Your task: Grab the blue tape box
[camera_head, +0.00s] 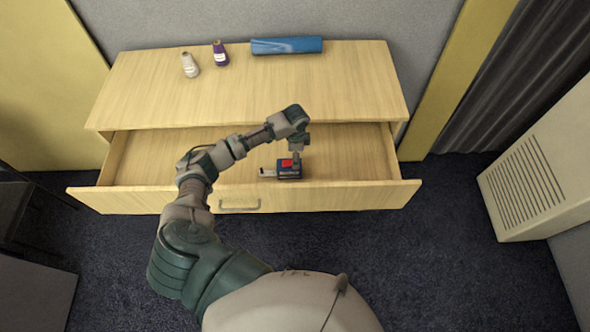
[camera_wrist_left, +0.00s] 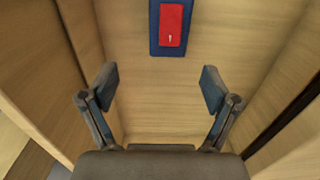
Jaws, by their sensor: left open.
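A dark blue box with a red panel (camera_wrist_left: 171,26) lies on the drawer floor at the top of the left wrist view, partly cut off by the edge. In the head view a small blue and red object (camera_head: 286,168) shows in the drawer, close to the end of my left arm; my wrist partly covers this spot. My left gripper (camera_wrist_left: 160,88) is open and empty, its two fingers wide apart. The box lies ahead of the fingertips in the wrist view, with no visible contact. The left gripper's fingers are hard to make out in the head view. My right gripper is out of view.
The wooden drawer (camera_head: 350,194) is pulled out, and its walls flank my left gripper. A long blue box (camera_head: 286,46), a purple bottle (camera_head: 220,54) and a whitish bottle (camera_head: 190,66) stand on the cabinet top (camera_head: 330,85). The drawer floor on the right is clear.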

